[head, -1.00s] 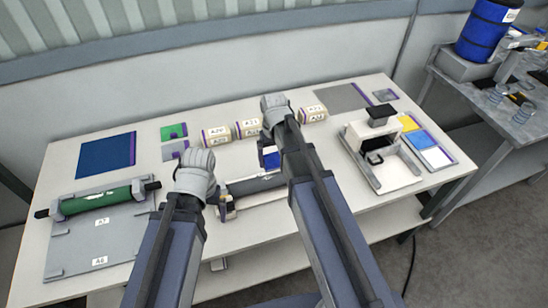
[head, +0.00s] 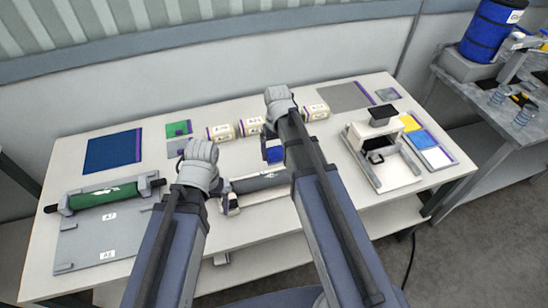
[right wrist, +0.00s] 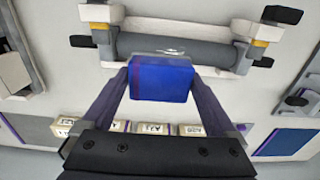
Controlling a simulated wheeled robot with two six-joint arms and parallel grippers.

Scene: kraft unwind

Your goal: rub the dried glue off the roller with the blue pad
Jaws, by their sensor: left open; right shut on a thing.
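The grey roller (right wrist: 175,47) lies level between the two end supports of its stand; in the head view it also shows (head: 262,181) at the table's front. A small pale patch of dried glue (right wrist: 170,52) is on its surface by the pad. My right gripper (right wrist: 162,78) is shut on the blue pad (right wrist: 162,82), which also shows in the head view (head: 273,154). The pad is right beside the roller; I cannot tell whether they touch. My left gripper (head: 217,188) is open by the roller's left end, its fingers largely hidden.
A green roller (head: 105,195) lies on a grey plate (head: 90,240) at the left. Several labelled boxes (head: 220,131) stand behind the roller. A white stand with a black top (head: 384,115) is at the right. A blue sheet (head: 113,152) lies at the back left.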

